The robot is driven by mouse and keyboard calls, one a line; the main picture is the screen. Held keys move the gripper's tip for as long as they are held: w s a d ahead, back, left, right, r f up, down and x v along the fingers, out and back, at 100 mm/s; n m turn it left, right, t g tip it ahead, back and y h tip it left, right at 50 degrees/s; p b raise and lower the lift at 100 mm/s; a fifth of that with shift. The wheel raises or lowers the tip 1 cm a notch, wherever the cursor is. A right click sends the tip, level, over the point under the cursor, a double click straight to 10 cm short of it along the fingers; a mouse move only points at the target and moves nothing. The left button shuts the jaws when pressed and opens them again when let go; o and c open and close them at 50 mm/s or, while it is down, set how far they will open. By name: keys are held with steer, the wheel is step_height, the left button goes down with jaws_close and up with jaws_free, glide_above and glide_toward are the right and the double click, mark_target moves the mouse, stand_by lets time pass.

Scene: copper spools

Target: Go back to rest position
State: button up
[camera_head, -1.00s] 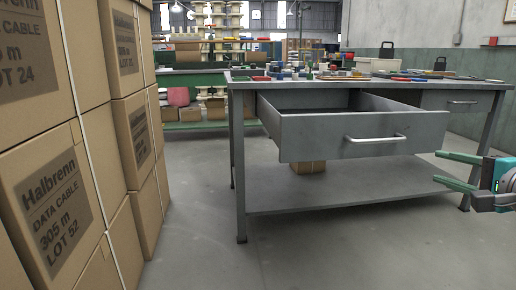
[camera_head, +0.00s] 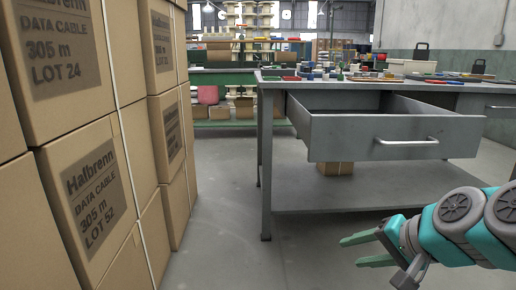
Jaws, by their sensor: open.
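My gripper (camera_head: 352,252) is at the lower right, in front of the grey workbench (camera_head: 266,160) and below its drawer. Its two green fingers point left and stand apart, with nothing between them. My teal and grey arm comes in from the right edge. The bench's left drawer (camera_head: 345,137) is pulled out, with its bar handle (camera_head: 408,142) facing me. My gripper is apart from the drawer and the handle.
Stacked cardboard boxes (camera_head: 95,190) fill the left side. A small box (camera_head: 335,168) sits on the bench's lower shelf (camera_head: 330,192). Many small items cover the bench top. The floor (camera_head: 215,220) between the boxes and the bench is clear.

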steer(key=s+a+f+n+g, duration=0.3)
steer(key=s+a+f+g, duration=0.1)
steer(key=s+a+f, duration=0.25)
steer(key=s+d+f+n+g+h, duration=0.1)
steer(key=s+f+n+g+h, duration=0.2)
steer(key=s, duration=0.4)
steer(key=s+d+f+n+g+h, duration=0.1)
steer(key=s+f+n+g, duration=0.1)
steer(key=s+f, duration=0.4)
step_height(320, 180, up, 12)
steer(key=s+p, duration=0.1)
steer(key=p, duration=1.1)
steer(key=shift+s+r+g+h, duration=0.15)
steer(key=shift+r+g+h, duration=0.05)
steer(key=shift+g+h, duration=0.1)
